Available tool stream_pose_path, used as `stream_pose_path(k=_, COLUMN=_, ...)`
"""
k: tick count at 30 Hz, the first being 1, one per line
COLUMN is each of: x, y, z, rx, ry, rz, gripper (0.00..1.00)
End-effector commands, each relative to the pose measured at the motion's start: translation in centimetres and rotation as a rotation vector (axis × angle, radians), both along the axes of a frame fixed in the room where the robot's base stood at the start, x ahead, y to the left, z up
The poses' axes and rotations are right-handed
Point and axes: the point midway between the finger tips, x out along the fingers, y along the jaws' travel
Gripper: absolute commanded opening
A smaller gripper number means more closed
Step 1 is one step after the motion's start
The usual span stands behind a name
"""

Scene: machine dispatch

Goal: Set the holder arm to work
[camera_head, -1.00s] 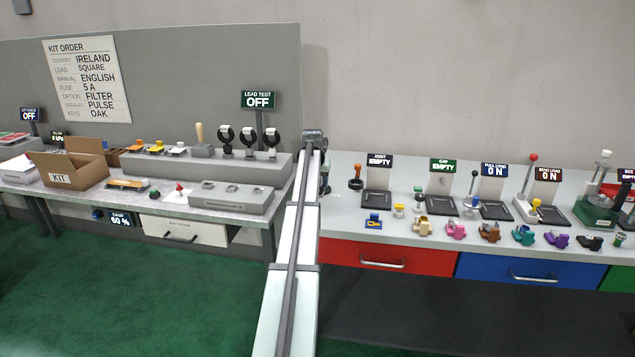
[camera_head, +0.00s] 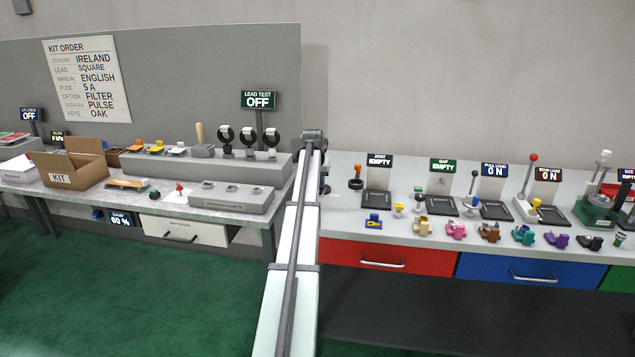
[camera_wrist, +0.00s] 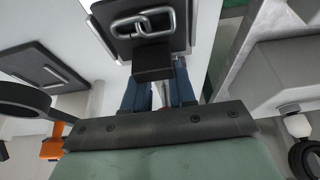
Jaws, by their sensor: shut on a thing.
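In the wrist view my gripper (camera_wrist: 163,90) has two blue fingers close together. They are shut on a small dark block (camera_wrist: 152,63). The block sits against a dark plate with a metal chain link (camera_wrist: 145,22). I cannot tell for sure whether this is the holder arm. A thin reddish piece shows between the fingers.
The right bench holds more stations and a row of coloured parts (camera_head: 456,230) along its front. The left bench has an open KIT box (camera_head: 70,168), grey blocks and a LEAD TEST OFF sign (camera_head: 258,100). In the wrist view a dark ring (camera_wrist: 20,100) lies at left.

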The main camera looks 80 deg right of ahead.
Motion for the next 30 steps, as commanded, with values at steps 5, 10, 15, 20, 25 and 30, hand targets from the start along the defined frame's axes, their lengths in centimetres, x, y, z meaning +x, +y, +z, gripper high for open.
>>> stream_pose_path(k=5, x=-0.1, y=0.0, z=0.0, rx=0.000, ry=0.000, rz=0.005, gripper=0.00)
stream_pose_path(k=10, x=-0.3, y=0.0, z=0.0, rx=0.000, ry=0.000, rz=0.031, gripper=0.00)
stream_pose_path(k=15, x=-0.8, y=0.0, z=0.0, rx=0.000, ry=-0.001, rz=0.086, gripper=0.00)
stream_pose_path(k=20, x=-1.4, y=-0.1, z=0.0, rx=0.000, ry=-0.001, rz=0.160, gripper=0.00)
stream_pose_path(k=25, x=-2.1, y=-0.3, z=0.0, rx=0.001, ry=0.000, rz=0.246, gripper=0.00)
stream_pose_path(k=30, x=-2.7, y=-0.5, z=0.0, rx=0.001, ry=0.000, rz=0.331, gripper=0.00)
